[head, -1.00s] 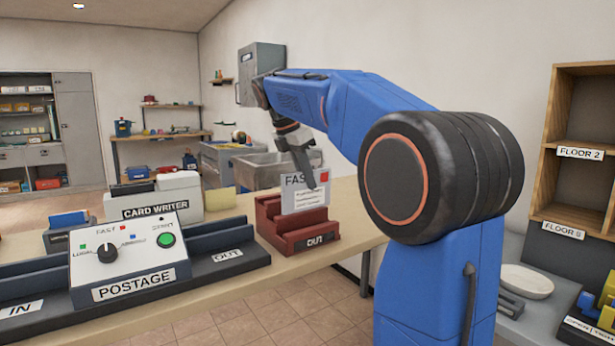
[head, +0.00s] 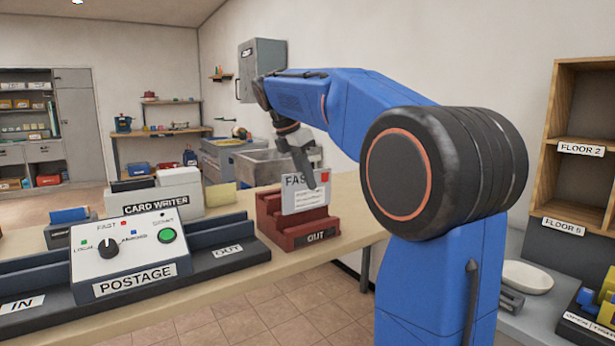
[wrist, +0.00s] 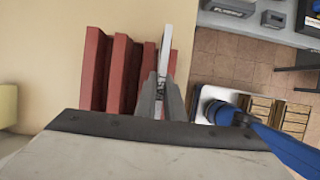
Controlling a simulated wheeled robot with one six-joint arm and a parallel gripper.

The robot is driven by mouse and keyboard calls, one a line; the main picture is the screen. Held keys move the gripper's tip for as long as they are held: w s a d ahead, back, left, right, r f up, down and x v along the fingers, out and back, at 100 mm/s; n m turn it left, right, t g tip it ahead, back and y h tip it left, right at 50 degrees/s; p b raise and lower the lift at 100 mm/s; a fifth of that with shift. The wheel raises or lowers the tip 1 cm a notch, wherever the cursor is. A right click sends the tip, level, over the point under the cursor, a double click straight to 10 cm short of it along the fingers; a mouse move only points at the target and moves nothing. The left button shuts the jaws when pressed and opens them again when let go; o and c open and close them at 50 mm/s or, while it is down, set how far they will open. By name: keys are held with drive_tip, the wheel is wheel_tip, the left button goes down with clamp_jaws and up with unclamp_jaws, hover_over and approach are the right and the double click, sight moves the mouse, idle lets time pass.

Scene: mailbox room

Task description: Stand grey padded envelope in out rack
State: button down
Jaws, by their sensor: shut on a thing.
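The grey padded envelope (head: 304,193), marked FAST with a red square, stands upright in the red out rack (head: 287,232), toward the rack's right side. My gripper (head: 307,170) is shut on the envelope's top edge from above. In the wrist view the envelope (wrist: 166,45) shows edge-on between the fingers of my gripper (wrist: 161,85), over the right part of the rack (wrist: 96,62). The fingers hide part of the envelope and rack there, so I cannot tell how deep it sits in its slot.
The postage machine (head: 128,256) stands on a dark in/out track (head: 222,240) left of the rack. The card writer (head: 155,200) is behind it. Bare table (head: 345,205) lies right of the rack. A pigeonhole shelf (head: 580,130) stands at the right.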

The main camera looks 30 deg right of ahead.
sight(308, 206)
drive_tip(key=shift+f, duration=1.65)
drive_tip(key=shift+f, duration=1.4)
drive_tip(key=shift+s+a+f, duration=0.15)
drive_tip(key=shift+f, duration=0.9)
drive_tip(key=c, duration=1.8)
unclamp_jaws()
drive_tip(key=shift+s, duration=0.1)
drive_tip(key=shift+o, duration=0.2)
drive_tip(key=shift+r, duration=0.1)
drive_tip(key=shift+w+r, duration=0.2)
drive_tip(key=shift+r, duration=0.5)
drive_tip(key=shift+w+r, duration=0.2)
drive_tip(key=shift+r, duration=0.45)
drive_tip(key=shift+s+r, duration=0.15)
drive_tip(key=shift+r, duration=2)
